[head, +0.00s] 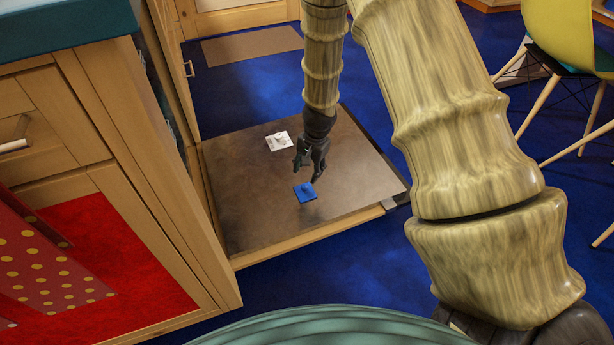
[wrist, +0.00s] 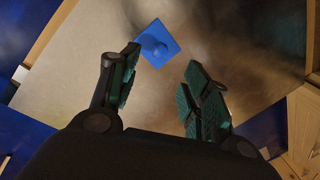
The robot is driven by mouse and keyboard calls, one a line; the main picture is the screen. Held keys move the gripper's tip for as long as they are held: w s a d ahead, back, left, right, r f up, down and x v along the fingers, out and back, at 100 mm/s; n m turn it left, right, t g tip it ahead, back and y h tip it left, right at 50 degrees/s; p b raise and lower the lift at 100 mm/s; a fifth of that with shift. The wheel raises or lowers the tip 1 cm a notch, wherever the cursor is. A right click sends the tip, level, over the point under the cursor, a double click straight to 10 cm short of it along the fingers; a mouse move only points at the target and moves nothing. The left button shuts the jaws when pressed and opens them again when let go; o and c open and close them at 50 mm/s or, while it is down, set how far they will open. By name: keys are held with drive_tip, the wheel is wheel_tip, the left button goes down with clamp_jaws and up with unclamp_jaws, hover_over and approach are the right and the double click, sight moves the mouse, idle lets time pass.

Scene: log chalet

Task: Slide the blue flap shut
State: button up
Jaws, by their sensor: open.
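The blue flap (head: 305,192) is a small flat blue square with a raised round knob. It lies on a wide brown-grey panel (head: 350,192). In the wrist view the blue flap (wrist: 156,43) is beyond the fingertips, near the left finger. My gripper (head: 313,171) points down just above the blue flap, its fingers apart and nothing between them. The open fingers also show in the wrist view (wrist: 168,75). I cannot tell whether a fingertip touches the flap, or whether there is an opening under it.
A white square piece (head: 278,141) with a small raised part lies on the same panel, farther back. The panel juts out low from a wooden cabinet (head: 140,190) on the left. Blue carpet (head: 245,85) surrounds it. A yellow chair (head: 560,35) stands at the right.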

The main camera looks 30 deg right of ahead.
drive_tip(key=shift+s+d+r, duration=0.1)
drive_tip(key=shift+r, duration=0.7)
drive_tip(key=shift+s+d+r, duration=0.1)
drive_tip(key=shift+r, duration=0.65)
